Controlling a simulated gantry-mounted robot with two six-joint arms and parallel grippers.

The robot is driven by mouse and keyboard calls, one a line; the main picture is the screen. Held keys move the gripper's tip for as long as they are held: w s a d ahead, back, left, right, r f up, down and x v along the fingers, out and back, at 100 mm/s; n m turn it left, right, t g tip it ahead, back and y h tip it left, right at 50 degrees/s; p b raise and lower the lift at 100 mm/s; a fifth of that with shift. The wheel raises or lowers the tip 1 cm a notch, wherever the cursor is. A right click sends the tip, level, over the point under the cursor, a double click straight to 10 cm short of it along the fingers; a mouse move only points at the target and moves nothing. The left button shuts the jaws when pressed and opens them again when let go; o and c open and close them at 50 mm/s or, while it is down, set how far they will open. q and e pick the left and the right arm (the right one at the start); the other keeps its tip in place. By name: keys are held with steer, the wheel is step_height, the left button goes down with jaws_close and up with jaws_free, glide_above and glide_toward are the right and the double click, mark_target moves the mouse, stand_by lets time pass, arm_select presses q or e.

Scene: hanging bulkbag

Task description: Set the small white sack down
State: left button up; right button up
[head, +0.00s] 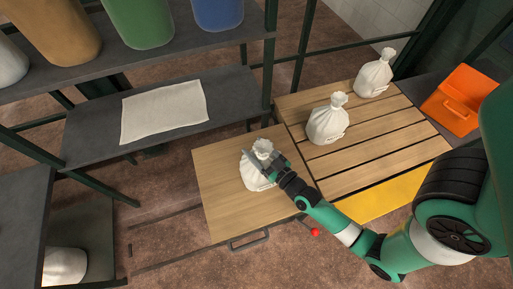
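A small white sack (252,176) with a gathered neck is upright at the wooden board (225,205) in the middle of the head view. I cannot tell whether its base rests on the board or hangs just above it. My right gripper (262,154) reaches in from the lower right, with its dark fingers on either side of the sack's neck. Whether the fingers press on the neck is not clear. The gripper hides part of the sack's right side. My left gripper is not in view.
Two more white sacks (328,125) (374,78) stand on the slatted wooden table (390,130) to the right. An orange bin (460,100) is at the far right. A white cloth (163,109) lies on the dark shelf (88,142) at left. The board's front part is clear.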

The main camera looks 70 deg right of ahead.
steer(key=shift+r, duration=0.1)
steer(key=shift+s+a, duration=0.15)
steer(key=shift+s, duration=0.05)
steer(key=p+v, duration=0.4)
steer(key=v, duration=0.7)
steer(key=shift+s, duration=0.3)
steer(key=shift+a+r, duration=0.1)
